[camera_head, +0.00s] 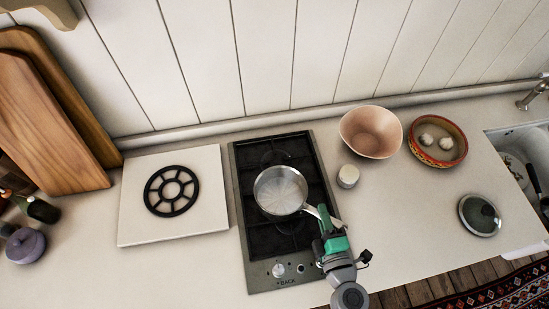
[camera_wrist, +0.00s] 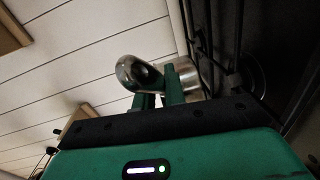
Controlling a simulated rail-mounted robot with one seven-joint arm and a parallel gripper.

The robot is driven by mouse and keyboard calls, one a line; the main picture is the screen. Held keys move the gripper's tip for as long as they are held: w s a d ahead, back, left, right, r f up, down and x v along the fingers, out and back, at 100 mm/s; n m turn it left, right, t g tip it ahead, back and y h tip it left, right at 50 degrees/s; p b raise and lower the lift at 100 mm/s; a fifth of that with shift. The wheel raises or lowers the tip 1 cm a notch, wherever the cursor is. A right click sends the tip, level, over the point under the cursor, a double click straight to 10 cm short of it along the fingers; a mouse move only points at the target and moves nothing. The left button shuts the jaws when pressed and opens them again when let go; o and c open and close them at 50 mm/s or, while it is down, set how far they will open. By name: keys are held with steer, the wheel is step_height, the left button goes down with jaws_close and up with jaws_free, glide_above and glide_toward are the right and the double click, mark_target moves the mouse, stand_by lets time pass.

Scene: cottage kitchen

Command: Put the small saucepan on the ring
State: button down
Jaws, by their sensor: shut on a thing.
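The small saucepan (camera_head: 281,190) is a shiny metal pan over the middle of the black two-ring hob (camera_head: 262,241). Its handle points to the lower right, toward my gripper (camera_head: 327,222). My gripper is shut on the handle. In the wrist view, the fingers of my gripper (camera_wrist: 160,100) close around the metal handle (camera_wrist: 135,72), with part of the pan (camera_wrist: 188,76) beyond. The back ring (camera_head: 275,157) shows partly behind the pan. The front ring is mostly hidden under or beside the pan. I cannot tell whether the pan touches the hob grate.
A white board with a black round trivet (camera_head: 171,191) lies left of the hob. To the right are a small white jar (camera_head: 348,176), a pink bowl (camera_head: 371,131), a patterned bowl (camera_head: 437,141) and a glass lid (camera_head: 480,215). Wooden boards (camera_head: 48,130) lean at the left wall.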

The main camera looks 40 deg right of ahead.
steer(key=w+d+f+b, duration=0.1)
steer(key=w+d, duration=0.2)
steer(key=w, duration=0.1)
steer(key=w+d+f+b, duration=0.2)
steer(key=w+d, duration=0.1)
steer(key=w, duration=0.1)
steer(key=w+d+f+b, duration=0.2)
steer(key=w+d, duration=0.1)
steer(key=w, duration=0.2)
steer(key=shift+d+f, duration=0.2)
steer(key=shift+r, duration=0.25)
steer(key=shift+f, duration=0.15)
steer(key=c, duration=1.5)
jaws_free()
steer(key=shift+o, duration=0.2)
steer(key=shift+s+a+r, duration=0.1)
steer(key=shift+s+r, duration=0.05)
steer(key=shift+r, duration=0.05)
steer(key=p+v, duration=0.2)
steer(key=v, duration=0.9)
steer(key=shift+s+a, duration=0.25)
steer(key=shift+s, duration=0.05)
